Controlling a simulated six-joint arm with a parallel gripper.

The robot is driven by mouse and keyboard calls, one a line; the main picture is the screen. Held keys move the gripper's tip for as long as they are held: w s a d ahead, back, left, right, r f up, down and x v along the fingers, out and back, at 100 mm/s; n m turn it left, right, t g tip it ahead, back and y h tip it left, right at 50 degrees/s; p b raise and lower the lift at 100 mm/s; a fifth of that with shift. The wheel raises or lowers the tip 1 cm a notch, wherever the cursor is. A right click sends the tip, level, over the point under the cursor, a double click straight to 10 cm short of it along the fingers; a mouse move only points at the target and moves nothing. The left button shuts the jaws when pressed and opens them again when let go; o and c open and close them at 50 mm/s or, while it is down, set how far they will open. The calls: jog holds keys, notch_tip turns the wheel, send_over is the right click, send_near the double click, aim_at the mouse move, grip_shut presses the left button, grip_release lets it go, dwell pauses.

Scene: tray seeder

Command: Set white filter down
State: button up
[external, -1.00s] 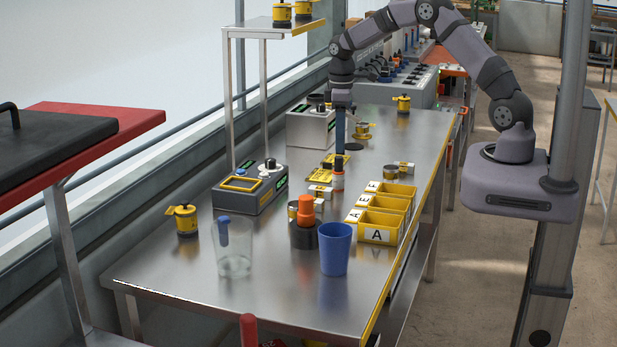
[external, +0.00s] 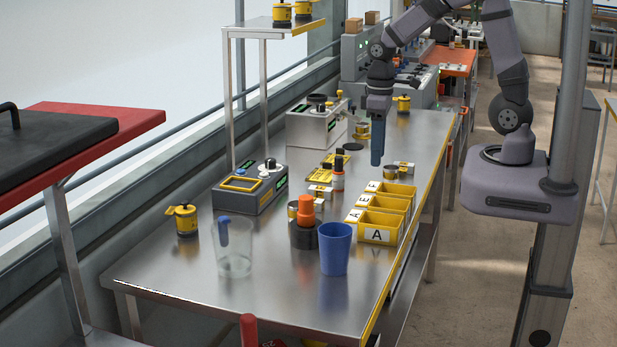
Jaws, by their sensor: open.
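My gripper (external: 377,160), with blue fingers pointing down, is over the back half of the steel table (external: 275,285). No object shows hanging from its fingers. A small round tin (external: 391,173) with a yellow band is just below and right of the fingertips. A small white-and-yellow piece (external: 404,166) lies beside that tin. I cannot tell for certain which item is the white filter; none is clearly recognisable as it at this size.
Yellow bins marked A (external: 378,236) line the right edge. A blue cup (external: 335,250), a clear beaker (external: 233,258) and an orange-topped dark container (external: 305,230) stand in front. A grey device (external: 252,188) is left.

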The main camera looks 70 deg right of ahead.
jog(key=s+a+f+m, duration=0.1)
jog(key=s+a, duration=0.2)
jog(key=s, duration=0.6)
jog(key=shift+a+f, duration=0.35)
jog(key=shift+a, duration=0.05)
jog(key=shift+s+a+f, duration=0.1)
jog(key=shift+s+f, duration=0.05)
jog(key=shift+s, duration=0.4)
jog(key=shift+c, duration=0.6)
